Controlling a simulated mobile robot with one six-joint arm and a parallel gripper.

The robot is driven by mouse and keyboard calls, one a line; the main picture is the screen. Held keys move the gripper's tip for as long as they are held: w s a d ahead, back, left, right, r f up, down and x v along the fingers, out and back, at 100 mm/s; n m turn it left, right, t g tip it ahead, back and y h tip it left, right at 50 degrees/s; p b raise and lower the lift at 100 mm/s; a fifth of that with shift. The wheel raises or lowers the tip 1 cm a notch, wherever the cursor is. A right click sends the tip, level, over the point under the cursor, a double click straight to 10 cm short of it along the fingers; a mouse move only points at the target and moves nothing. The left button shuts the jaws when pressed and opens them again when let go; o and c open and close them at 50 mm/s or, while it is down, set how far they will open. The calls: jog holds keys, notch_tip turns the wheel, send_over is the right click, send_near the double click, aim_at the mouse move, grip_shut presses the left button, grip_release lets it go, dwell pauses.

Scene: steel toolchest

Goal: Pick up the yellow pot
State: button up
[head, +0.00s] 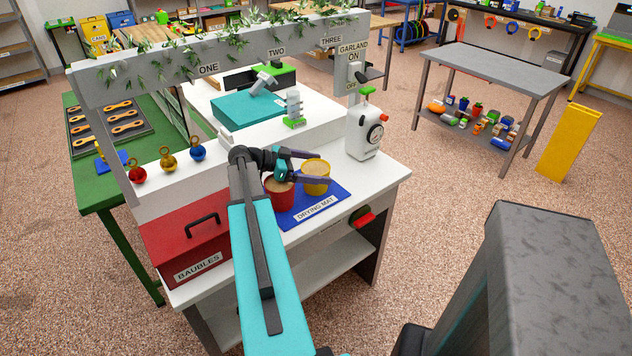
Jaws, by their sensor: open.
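The yellow pot (317,186) stands upright on the blue drying mat (318,209), on the white bench top. A red pot (279,198) stands on the same mat, just left of it. My gripper (324,168) is open and reaches in from the left at the height of the yellow pot. One dark finger passes in front of the yellow pot and the other shows behind its rim, so the pot appears to be between them. Whether either finger touches it, I cannot tell. The near finger and wrist partly hide the red pot's top.
A red baubles box (180,225) with a black handle stands front left. A white dispenser (364,137) with a green top stands right of the mat. A grey beam (215,55) with garland spans above.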

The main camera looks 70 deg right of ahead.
jog(key=c, duration=1.9)
jog(key=shift+o, duration=0.2)
jog(key=shift+r, duration=0.15)
notch_tip(320, 180, up, 10)
jog(key=b, duration=0.2)
